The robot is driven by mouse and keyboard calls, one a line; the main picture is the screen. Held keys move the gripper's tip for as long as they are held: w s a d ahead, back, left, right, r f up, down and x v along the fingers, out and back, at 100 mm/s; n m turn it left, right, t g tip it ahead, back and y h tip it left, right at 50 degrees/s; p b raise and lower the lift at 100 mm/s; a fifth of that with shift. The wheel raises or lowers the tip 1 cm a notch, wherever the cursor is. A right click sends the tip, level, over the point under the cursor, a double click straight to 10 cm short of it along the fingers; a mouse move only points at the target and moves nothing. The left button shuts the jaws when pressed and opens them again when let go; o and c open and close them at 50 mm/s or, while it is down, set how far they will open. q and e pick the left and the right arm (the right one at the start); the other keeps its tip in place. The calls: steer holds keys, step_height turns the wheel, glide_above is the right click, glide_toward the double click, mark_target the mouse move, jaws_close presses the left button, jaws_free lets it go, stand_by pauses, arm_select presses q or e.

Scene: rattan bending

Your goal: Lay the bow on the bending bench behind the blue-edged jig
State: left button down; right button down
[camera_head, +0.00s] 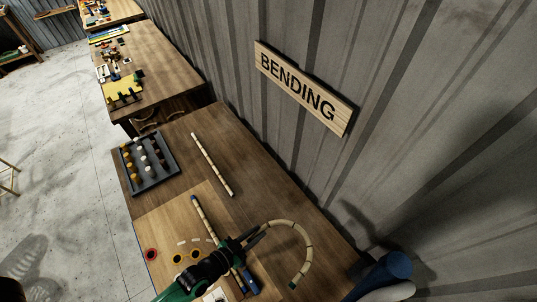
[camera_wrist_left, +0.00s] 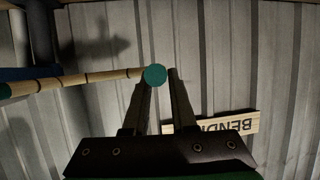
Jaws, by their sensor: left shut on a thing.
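The bow (camera_head: 302,243) is a pale, dark-banded rattan piece curved like a hook, with a green far tip. My left gripper (camera_head: 262,232) is shut on its other end, and the curve reaches right over the bench's wall side. In the left wrist view a teal end (camera_wrist_left: 155,75) shows at the fingertips (camera_wrist_left: 161,76), with the banded bow (camera_wrist_left: 75,80) running left. The bending bench (camera_head: 185,205) is brown wood. A paler board with a blue left edge (camera_head: 147,268) lies on it, partly hidden by my arm. My right gripper is out of view.
A blue-ended banded stick (camera_head: 207,217) lies on the pale board beside my gripper. A straight pale stick (camera_head: 212,164) lies behind it. A dark peg tray (camera_head: 165,175) stands at the far left. The wall bears a BENDING sign (camera_head: 303,88).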

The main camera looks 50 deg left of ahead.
arm_select(q)
steer(key=a+f+n+y+b, duration=0.2)
steer(key=a+f+b, duration=0.1)
steer(key=a+f, duration=0.65)
steer(key=s+a+y+b, duration=0.1)
steer(key=s+a+b, duration=0.2)
steer(key=a, duration=0.6)
steer(key=s+a+b, duration=0.2)
steer(key=s+a, duration=0.2)
steer(key=a, duration=0.6)
steer(key=b, duration=1.2)
glide_above(236, 226)
steer(key=f, duration=0.9)
steer(key=shift+s+a+f, duration=0.2)
steer(key=shift+a+f, duration=0.05)
steer(key=shift+f, duration=0.1)
steer(key=f+b, duration=0.1)
steer(key=f, duration=0.1)
steer(key=f+b, duration=0.1)
steer(key=shift+w+d+f, duration=0.1)
steer(key=shift+d+f, duration=0.1)
steer(key=shift+f, duration=0.2)
steer(key=shift+r, duration=0.1)
